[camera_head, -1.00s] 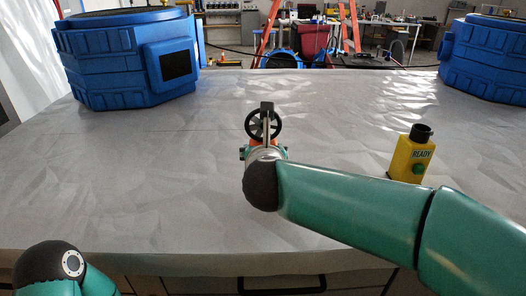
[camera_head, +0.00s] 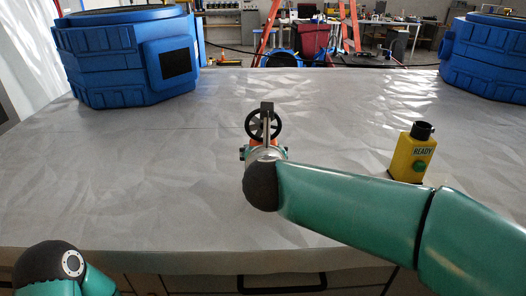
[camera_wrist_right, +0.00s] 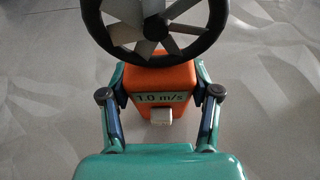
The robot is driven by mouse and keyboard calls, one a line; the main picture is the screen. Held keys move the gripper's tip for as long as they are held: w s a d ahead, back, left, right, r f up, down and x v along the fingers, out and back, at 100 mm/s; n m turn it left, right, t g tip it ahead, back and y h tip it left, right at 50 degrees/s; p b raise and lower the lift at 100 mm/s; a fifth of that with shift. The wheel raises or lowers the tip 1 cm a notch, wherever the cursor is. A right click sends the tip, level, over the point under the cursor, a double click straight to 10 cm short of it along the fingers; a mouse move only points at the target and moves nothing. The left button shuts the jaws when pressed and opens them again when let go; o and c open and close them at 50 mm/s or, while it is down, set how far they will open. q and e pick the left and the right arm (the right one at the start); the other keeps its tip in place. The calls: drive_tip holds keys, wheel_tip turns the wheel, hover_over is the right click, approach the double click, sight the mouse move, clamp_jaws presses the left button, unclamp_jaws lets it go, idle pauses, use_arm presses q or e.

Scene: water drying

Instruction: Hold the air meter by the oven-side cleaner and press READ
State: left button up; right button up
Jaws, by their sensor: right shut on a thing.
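The air meter has a black fan wheel (camera_head: 263,125) and an orange body (camera_wrist_right: 158,77) with a green display that appears to read 1.0 m/s. A small pale button (camera_wrist_right: 161,116) sits below the display. My right gripper (camera_wrist_right: 160,85) is shut on the orange body, with one finger on each side. In the head view the meter is upright near the middle of the table, fan up. Two blue octagonal machines, likely the cleaners, stand at the back left (camera_head: 110,60) and back right (camera_head: 487,60). My left gripper is out of view; only part of that arm shows.
The grey table (camera_head: 150,190) is clear around the meter and at left. Its front edge runs below.

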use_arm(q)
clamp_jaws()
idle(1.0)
